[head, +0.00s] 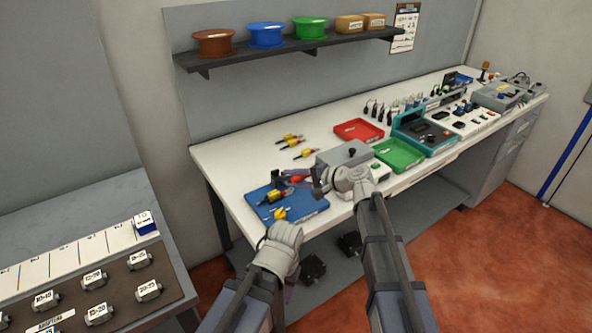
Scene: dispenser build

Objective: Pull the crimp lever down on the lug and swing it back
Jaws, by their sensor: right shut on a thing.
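My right gripper (320,188) is at the right edge of the blue mat (308,206), in front of the grey box. It is shut on the crimp lever, whose grip is mostly hidden by the fingers. A red part (298,179) shows just left of the fingers, beside a small dark tool on the mat. A yellow and dark piece (274,197) lies on the mat, and a yellow part (281,213) lies nearer me. The lug is too small to make out. My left gripper (262,241) is in front of the bench, apart from the mat; its jaws are unclear.
A red tray (359,123), a green tray (417,159) and a teal case (408,117) lie farther right. Yellow-handled tools (305,153) lie behind the mat. A side bench (105,201) stands at left.

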